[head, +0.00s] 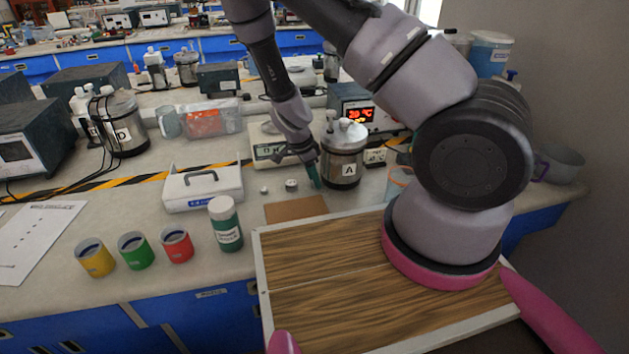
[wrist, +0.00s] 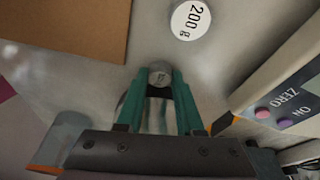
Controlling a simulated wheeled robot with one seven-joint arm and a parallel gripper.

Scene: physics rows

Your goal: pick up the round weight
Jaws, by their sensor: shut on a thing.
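In the wrist view, my gripper (wrist: 161,84) has its two teal fingers shut on a small round metal weight (wrist: 160,74). The weight sits between the fingertips with its marked top showing; the marking is too small to read surely. I cannot tell whether it touches the bench. A larger round weight marked 200 g (wrist: 191,19) lies apart, just beyond the fingertips. In the head view, my gripper (head: 316,176) is low over the bench; the held weight is not clear there. The larger weight (head: 291,184) and another small weight (head: 264,189) stand left of the fingers.
A metal vessel marked A (head: 342,158) stands close right of my gripper. A scale (head: 268,151) is behind it, its ZERO and ON buttons showing in the wrist view. A brown mat (head: 296,208) lies in front.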

